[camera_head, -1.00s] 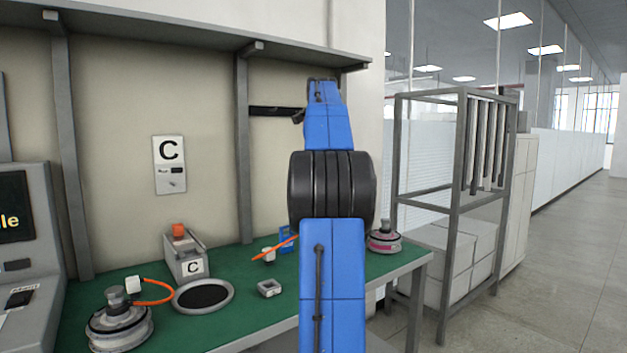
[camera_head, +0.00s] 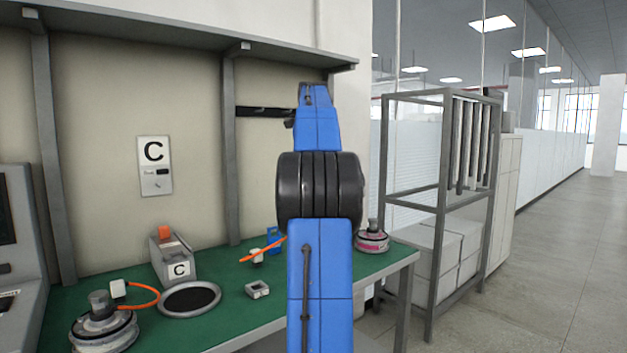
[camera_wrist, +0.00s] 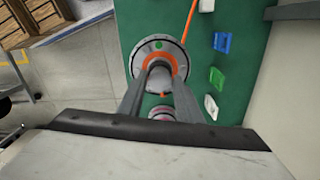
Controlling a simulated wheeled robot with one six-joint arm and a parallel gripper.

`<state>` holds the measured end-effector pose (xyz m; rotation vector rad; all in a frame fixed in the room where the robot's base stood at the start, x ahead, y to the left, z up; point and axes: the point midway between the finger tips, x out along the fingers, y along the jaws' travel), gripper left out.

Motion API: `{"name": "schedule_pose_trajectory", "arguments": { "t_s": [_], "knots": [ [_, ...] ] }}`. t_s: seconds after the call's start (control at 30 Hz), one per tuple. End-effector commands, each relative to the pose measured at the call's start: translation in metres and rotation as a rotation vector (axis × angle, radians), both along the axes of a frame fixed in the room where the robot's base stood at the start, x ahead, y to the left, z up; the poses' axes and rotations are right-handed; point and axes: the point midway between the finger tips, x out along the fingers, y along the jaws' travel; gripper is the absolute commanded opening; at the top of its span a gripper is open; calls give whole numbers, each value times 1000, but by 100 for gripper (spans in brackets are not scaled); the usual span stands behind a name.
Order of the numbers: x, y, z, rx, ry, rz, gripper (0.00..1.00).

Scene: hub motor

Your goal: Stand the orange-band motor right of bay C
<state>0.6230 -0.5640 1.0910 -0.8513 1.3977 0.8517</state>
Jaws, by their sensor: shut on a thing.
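In the wrist view, the orange-band motor (camera_wrist: 158,45) is a round grey disc with an orange ring and a green dot. My gripper (camera_wrist: 160,66) is shut on its middle part. I cannot tell whether the motor touches the bench. In the head view my arm hides the gripper and this motor. A box marked C (camera_head: 175,262) with an orange top stands on the green bench, and a C sign (camera_head: 154,165) hangs on the wall above.
A grey motor (camera_head: 103,325) with an orange cable stands at the bench's front left. A pink-band motor (camera_head: 372,241) stands near the right end. A small grey block (camera_head: 257,290), a white connector (camera_head: 257,256) and a blue piece (camera_head: 273,240) lie between. A metal rack (camera_head: 437,210) stands beyond the bench.

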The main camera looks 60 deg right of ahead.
Motion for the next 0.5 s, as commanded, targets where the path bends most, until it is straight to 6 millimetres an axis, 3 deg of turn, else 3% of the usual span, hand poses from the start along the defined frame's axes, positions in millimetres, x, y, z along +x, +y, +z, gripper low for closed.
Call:
{"name": "schedule_pose_trajectory", "arguments": {
  "t_s": [0.5],
  "knots": [
    [-1, 1, -49, 0, 0, 0, 0]
  ]
}}
